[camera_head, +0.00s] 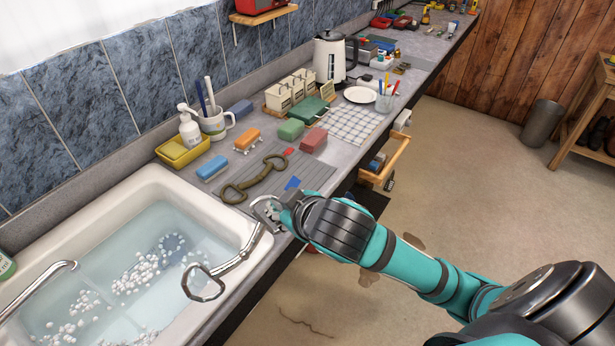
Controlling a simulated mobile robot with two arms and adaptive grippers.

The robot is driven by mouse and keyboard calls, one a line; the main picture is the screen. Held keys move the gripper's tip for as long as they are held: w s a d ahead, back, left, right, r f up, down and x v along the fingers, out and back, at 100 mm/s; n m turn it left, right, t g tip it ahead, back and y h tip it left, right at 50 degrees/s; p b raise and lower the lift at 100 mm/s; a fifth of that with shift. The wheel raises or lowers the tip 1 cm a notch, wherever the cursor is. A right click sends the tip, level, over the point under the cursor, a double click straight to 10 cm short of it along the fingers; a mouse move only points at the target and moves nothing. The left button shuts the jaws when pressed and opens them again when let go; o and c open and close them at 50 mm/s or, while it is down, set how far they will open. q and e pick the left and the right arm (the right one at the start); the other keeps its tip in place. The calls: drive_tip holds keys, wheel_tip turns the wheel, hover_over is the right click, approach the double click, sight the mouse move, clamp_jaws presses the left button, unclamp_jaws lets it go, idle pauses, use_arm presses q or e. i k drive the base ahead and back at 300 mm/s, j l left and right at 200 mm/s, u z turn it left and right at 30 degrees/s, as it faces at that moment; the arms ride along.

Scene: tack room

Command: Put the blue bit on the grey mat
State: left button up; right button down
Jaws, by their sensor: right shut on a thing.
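My right gripper (277,212) is shut on one ring end of a silver-grey metal bit (241,263). The bit hangs over the sink's right rim, and its other ring end is over the water. It looks silver rather than clearly blue. The grey ribbed mat (314,173) lies on the counter just beyond the gripper. An olive-brown bit (262,178) lies on it, with a red patch (288,151) and a blue patch (293,183) nearby. A dark bluish shape (172,243) shows under the water; I cannot tell what it is. My left gripper is out of view.
The white sink (222,219) holds water and foam. Blue (212,168), orange and red blocks stand around the mat. A mug (216,124) and yellow tray (183,152) are behind. An open drawer (385,164) juts out beyond the mat.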

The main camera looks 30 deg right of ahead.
sight(275, 187)
drive_tip(key=i+l, duration=0.1)
drive_tip(key=l, duration=0.25)
drive_tip(key=i+l+z, duration=0.1)
drive_tip(key=l, duration=0.2)
drive_tip(key=i+l, duration=0.1)
drive_tip(key=l, duration=0.2)
drive_tip(key=i+j, duration=0.45)
drive_tip(key=i+j+z, duration=0.05)
